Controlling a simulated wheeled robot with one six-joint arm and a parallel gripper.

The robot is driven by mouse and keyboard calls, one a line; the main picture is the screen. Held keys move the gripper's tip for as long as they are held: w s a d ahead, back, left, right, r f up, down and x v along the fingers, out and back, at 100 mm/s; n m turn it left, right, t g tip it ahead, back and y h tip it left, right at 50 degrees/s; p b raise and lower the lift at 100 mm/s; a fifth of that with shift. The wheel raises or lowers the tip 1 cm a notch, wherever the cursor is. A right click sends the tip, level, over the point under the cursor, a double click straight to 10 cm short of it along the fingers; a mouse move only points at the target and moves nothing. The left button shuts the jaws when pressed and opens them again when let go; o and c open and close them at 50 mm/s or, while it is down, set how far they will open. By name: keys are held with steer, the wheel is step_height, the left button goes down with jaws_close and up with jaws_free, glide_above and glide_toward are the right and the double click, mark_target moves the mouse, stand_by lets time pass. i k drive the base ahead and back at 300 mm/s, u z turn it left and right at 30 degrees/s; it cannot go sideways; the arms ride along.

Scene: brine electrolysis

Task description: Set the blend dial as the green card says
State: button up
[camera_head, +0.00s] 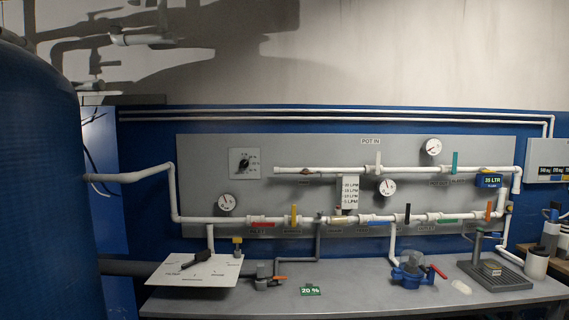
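A small green card (310,290) reading "20 %" stands on the grey bench, left of its middle. A square grey plate with a round black dial (241,162) is mounted on the upper left of the grey wall panel. Small marks lie around the dial, mostly at its top and right, but they are too small to read, and its setting cannot be made out. A black handle (196,259) sits on a white labelled plate (215,279) at the bench's left end. I cannot tell for certain which is the blend dial. My gripper is not in view.
White pipes with coloured valve handles and round gauges (388,187) cover the wall panel (320,152). A blue pump-like unit (408,275) with a red handle and a grey stand (497,277) are on the bench (365,293). A large blue tank (45,190) fills the left.

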mark_target(244, 164)
steer(key=z, duration=0.1)
steer(key=i, duration=1.2)
steer(key=u, duration=0.85)
steer(key=i, duration=0.8)
steer(key=u, duration=1)
